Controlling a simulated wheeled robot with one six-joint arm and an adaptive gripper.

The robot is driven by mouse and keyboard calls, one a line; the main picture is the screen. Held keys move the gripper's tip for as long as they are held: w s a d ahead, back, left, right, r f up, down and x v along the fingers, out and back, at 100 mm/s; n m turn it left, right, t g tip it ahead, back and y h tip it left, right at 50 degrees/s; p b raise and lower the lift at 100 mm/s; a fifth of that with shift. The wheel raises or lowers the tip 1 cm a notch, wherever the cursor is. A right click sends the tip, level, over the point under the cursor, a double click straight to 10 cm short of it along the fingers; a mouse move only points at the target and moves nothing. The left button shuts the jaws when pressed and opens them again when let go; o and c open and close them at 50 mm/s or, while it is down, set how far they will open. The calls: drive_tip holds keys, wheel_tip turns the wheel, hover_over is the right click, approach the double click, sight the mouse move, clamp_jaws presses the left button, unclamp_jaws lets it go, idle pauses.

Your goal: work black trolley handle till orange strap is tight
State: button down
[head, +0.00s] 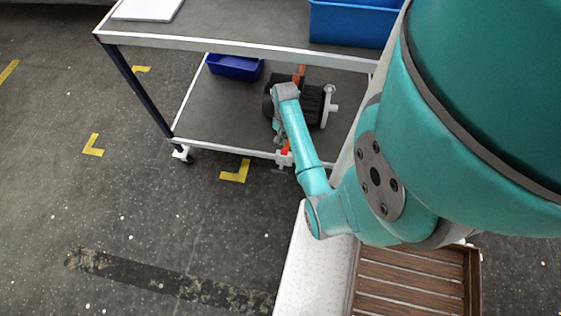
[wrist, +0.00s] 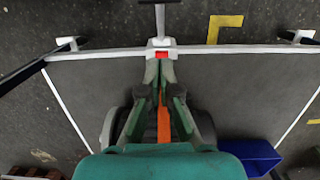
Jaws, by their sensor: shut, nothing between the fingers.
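The trolley (head: 225,149) has a grey lower shelf with a white rim. A white clamp (wrist: 161,45) with a red part sits on the rim; it also shows in the head view (head: 284,158). The orange strap (wrist: 164,125) runs under my gripper; a short piece shows in the head view (head: 300,73). My gripper (wrist: 161,72) is shut and empty, its tips just inboard of the clamp, apart from the handle. Strap tension cannot be told.
A dark ribbed cylinder (head: 312,104) with a white fitting lies on the lower shelf. A blue bin (head: 235,67) stands there too. The upper shelf (head: 220,30) overhangs the back. A slatted wooden crate (head: 415,280) is at front right. Floor at left is clear.

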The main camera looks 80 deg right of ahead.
drive_tip(key=shift+f, duration=0.1)
approach(280, 168)
drive_tip(key=d+f, duration=0.2)
drive_tip(key=f, duration=0.1)
drive_tip(key=shift+d, duration=0.1)
drive_tip(key=shift+s+a+f, duration=0.1)
drive_tip(key=shift+a+f, duration=0.95)
drive_tip(key=shift+a, duration=0.15)
drive_tip(key=shift+a+f, duration=0.3)
drive_tip(key=shift+a, duration=0.15)
drive_tip(key=shift+a, duration=0.1)
